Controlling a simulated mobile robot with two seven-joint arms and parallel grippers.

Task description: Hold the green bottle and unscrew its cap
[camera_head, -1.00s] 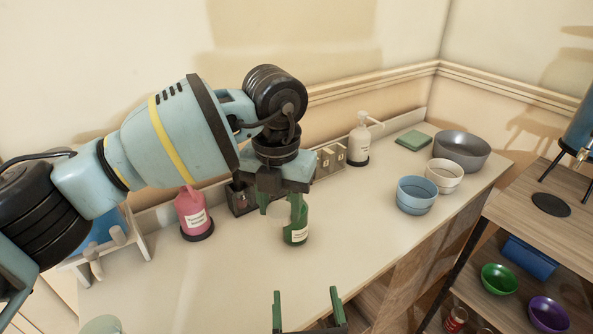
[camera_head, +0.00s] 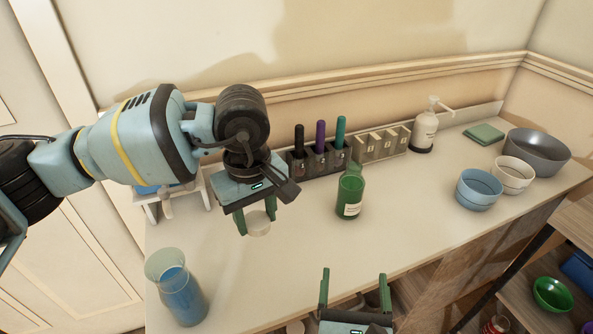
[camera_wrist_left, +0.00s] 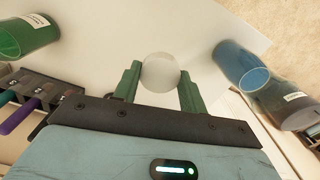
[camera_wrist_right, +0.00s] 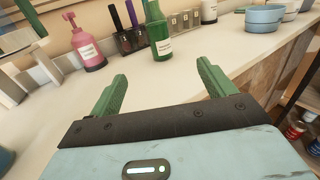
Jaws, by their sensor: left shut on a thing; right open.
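The green bottle (camera_head: 350,198) stands upright on the table, right of my left gripper and apart from it. It also shows in the right wrist view (camera_wrist_right: 161,42), its top cut off by the frame edge. My left gripper (camera_head: 256,220) is shut on a pale round piece that looks like the cap (camera_head: 258,226), held above the table. The cap also shows between the fingers in the left wrist view (camera_wrist_left: 160,72). My right gripper (camera_head: 355,276) is open and empty at the table's front edge, in front of the bottle.
A rack with several coloured markers (camera_head: 320,160) and a white pump bottle (camera_head: 425,130) stand behind. A pink bottle (camera_wrist_right: 86,48) shows in the right wrist view. A blue-filled glass (camera_head: 182,295) is front left, bowls (camera_head: 480,190) are right.

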